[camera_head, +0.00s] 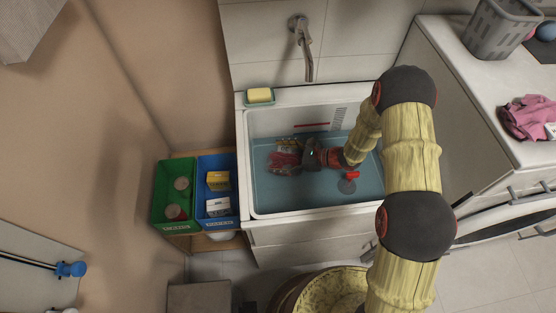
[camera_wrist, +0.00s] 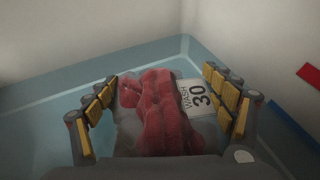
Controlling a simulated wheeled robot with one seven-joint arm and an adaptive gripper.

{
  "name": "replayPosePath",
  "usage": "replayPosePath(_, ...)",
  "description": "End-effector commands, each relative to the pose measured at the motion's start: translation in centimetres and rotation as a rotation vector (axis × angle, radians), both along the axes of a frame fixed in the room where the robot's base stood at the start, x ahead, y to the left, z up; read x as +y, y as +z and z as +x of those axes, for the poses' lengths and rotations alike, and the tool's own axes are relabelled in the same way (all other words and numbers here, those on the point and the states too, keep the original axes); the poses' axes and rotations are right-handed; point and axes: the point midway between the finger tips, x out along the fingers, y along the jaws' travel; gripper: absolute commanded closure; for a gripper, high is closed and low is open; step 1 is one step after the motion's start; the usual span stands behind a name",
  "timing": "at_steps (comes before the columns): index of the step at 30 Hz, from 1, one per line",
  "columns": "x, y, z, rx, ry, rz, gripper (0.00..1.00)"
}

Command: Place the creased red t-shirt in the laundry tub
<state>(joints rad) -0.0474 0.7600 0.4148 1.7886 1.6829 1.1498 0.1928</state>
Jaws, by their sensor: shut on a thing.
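The creased red t-shirt (camera_head: 284,163) is at my gripper (camera_head: 306,156), inside the outline of the white laundry tub (camera_head: 246,150), left of its middle. In the wrist view the t-shirt (camera_wrist: 158,112) is bunched between the yellow-padded fingers of my gripper (camera_wrist: 160,77), with a white "WASH 30" tag (camera_wrist: 196,97) on its right. My gripper is shut on it. Blue-tinted water or floor shows below in the tub. I cannot tell whether the t-shirt touches the bottom.
A soap dish with yellow soap (camera_head: 259,95) sits on the tub's back left corner, under a wall tap (camera_head: 303,45). Green (camera_head: 174,195) and blue (camera_head: 217,190) bins stand left. A grey basket (camera_head: 497,30) and pink cloth (camera_head: 527,117) lie on the right counter.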

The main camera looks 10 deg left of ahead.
Motion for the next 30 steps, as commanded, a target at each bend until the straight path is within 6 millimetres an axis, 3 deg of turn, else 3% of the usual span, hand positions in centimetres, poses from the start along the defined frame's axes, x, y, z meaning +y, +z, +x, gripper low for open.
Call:
replayPosePath(2,-0.02,-0.98,0.06,-0.001,-0.001,0.001,0.47)
replayPosePath(13,-0.03,-1.17,0.04,-0.002,0.001,0.001,0.47)
replayPosePath(14,-0.03,-1.1,0.02,-0.002,0.001,0.0,0.16)
replayPosePath(22,-0.03,-1.06,0.01,-0.002,0.001,0.0,0.01)
replayPosePath(30,-0.04,-1.07,0.01,-0.002,0.001,0.0,0.0)
